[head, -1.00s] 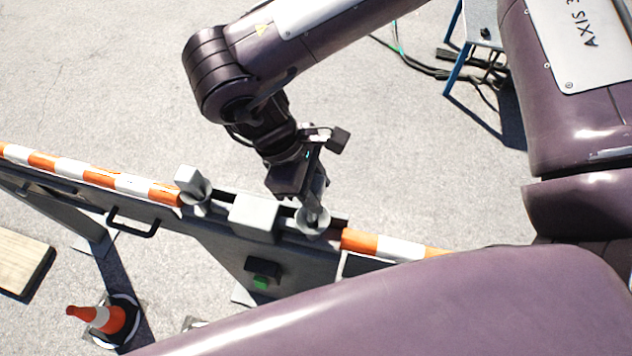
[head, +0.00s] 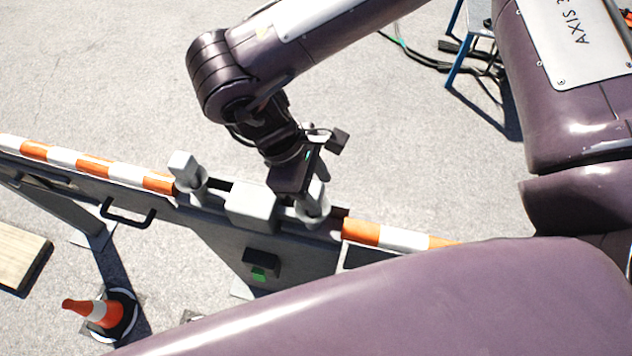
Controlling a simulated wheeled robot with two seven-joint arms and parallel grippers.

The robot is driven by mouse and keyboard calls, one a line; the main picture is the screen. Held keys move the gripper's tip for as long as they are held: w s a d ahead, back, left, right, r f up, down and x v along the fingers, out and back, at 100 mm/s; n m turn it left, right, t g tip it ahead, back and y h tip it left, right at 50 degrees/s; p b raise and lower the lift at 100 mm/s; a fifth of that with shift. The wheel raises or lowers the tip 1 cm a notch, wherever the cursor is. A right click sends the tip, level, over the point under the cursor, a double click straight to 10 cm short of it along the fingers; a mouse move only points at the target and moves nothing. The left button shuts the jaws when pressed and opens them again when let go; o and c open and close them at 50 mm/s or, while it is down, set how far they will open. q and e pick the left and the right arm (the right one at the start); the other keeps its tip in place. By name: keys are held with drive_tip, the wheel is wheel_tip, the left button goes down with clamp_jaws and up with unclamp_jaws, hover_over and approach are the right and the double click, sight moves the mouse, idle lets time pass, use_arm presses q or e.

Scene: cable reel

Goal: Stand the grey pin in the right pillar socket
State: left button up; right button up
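The grey pin (head: 316,192) is upright at the right pillar socket (head: 311,214), its lower end inside or just over the round grey cup. I cannot tell whether it is fully seated. My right gripper (head: 313,182) comes down from above and appears shut on the pin's upper part. Its dark body hides the left side of the pin and most of the fingers. A similar grey pin with a square top (head: 183,165) stands in the left pillar socket (head: 191,188). My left gripper is not in view.
A light grey block (head: 252,205) sits on the dark barrier between the sockets. Orange and white striped rails (head: 120,172) run along it, with a black handle (head: 128,217). A traffic cone (head: 104,313) and wooden plank (head: 20,262) are lower left. Open pavement lies behind.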

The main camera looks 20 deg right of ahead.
drive_tip(key=shift+o, duration=1.2)
drive_tip(key=b+v, duration=0.1)
drive_tip(key=v, duration=0.6)
drive_tip(key=shift+r, duration=0.35)
drive_tip(key=shift+a, duration=0.2)
